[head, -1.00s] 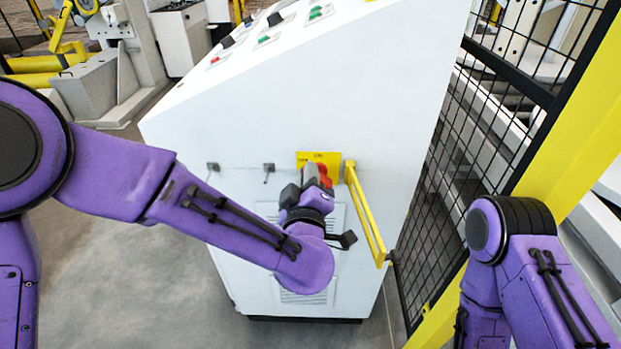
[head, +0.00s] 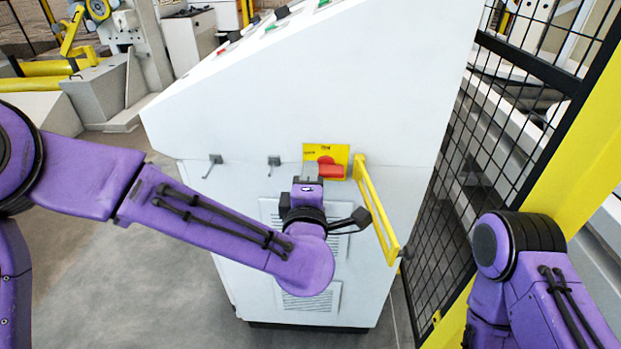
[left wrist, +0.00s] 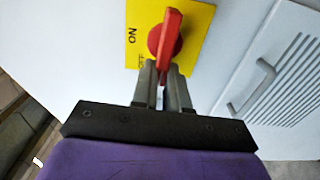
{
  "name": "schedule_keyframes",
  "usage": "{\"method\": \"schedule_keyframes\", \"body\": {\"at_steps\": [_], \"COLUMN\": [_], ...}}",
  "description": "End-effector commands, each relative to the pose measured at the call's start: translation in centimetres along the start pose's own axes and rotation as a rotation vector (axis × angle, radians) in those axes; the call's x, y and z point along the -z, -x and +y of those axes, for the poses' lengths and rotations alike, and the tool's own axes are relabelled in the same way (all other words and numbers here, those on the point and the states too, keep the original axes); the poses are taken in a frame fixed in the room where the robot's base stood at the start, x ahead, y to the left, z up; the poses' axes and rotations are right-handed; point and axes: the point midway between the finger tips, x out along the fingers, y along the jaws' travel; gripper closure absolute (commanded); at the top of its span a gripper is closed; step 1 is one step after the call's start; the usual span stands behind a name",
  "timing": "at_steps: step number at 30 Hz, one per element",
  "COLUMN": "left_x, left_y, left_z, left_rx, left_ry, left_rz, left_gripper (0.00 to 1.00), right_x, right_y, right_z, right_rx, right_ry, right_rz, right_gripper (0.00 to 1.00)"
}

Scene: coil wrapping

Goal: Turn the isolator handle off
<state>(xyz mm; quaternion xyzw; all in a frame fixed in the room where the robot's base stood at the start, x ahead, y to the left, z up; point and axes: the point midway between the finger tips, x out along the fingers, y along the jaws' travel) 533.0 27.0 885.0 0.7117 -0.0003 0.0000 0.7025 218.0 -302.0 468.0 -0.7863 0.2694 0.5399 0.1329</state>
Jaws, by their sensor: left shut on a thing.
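The red isolator handle (head: 331,169) sits on a yellow plate (head: 340,152) on the side of the white cabinet. It lies about level in the head view. In the left wrist view the handle (left wrist: 168,38) crosses the plate (left wrist: 202,22), with ON at the left and partly hidden lettering, likely OFF, beside my fingers. My left gripper (head: 309,172) is at the handle's left end; in the left wrist view its fingers (left wrist: 163,80) are shut on that end. My right gripper is out of view; only part of the right arm shows.
A yellow bar handle (head: 374,210) stands out from the cabinet just right of the plate. A black mesh fence (head: 478,150) with a yellow post (head: 572,135) stands at the right.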

Motion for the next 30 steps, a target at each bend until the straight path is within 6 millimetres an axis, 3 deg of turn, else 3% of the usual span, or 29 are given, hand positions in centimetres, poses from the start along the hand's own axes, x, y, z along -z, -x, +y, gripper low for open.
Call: {"method": "schedule_keyframes", "body": {"at_steps": [17,18,19,30], "left_x": [0.10,0.09,0.09,-0.05], "left_y": [-0.24,-0.24,-0.24,0.58], "left_z": [0.45,0.44,0.42,0.10], "left_rx": [-0.010,-0.010,-0.010,-0.003], "left_ry": [0.036,0.036,0.035,0.029], "left_rz": [0.005,0.005,0.005,-0.001], "left_gripper": [1.00,0.73,0.63,0.61], "right_x": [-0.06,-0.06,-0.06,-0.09], "right_y": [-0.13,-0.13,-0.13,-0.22], "right_z": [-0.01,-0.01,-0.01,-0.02], "right_rx": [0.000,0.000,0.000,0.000], "right_ry": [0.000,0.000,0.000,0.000], "right_rz": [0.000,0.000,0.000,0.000], "right_gripper": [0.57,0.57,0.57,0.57]}}
